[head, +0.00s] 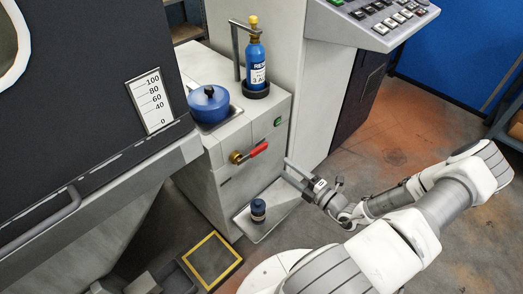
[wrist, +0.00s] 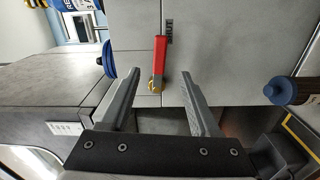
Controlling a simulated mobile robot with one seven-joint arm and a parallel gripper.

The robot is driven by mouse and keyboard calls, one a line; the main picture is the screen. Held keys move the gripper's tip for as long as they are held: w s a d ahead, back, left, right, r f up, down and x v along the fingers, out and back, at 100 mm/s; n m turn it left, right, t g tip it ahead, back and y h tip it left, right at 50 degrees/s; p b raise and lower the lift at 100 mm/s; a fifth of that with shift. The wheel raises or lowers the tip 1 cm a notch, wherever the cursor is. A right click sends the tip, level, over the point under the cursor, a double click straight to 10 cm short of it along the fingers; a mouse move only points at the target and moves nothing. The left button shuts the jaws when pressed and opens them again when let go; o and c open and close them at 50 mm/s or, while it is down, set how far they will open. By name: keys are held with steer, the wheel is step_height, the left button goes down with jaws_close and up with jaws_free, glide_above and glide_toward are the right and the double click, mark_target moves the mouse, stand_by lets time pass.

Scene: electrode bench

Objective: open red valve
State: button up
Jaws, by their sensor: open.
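The red valve has a red lever (head: 258,149) on a brass body (head: 236,157), mounted on the front of the grey cabinet. In the head view the lever points right and slightly up from the body. In the wrist view the red lever (wrist: 159,56) stands upright in the picture, with the brass body (wrist: 155,86) at its lower end. My gripper (head: 287,168) is open and empty, to the right of the lever and apart from it. In the wrist view the two fingers of my gripper (wrist: 161,73) are spread, with the valve seen between them, farther off.
A blue pot (head: 208,106) and a blue gas bottle (head: 256,65) stand on the cabinet (head: 205,170). A metal tray (head: 284,203) holding a dark blue jar (head: 258,208) sits below the valve. A green button (head: 278,122) is above right of the lever.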

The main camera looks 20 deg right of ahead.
mark_target(262, 150)
steer(key=b+x, duration=0.1)
steer(key=x, duration=1.1)
steer(key=shift+w+a+b, duration=0.15)
steer(key=shift+w+b, duration=0.1)
steer(key=shift+b, duration=0.15)
jaws_close()
stand_by(0.7)
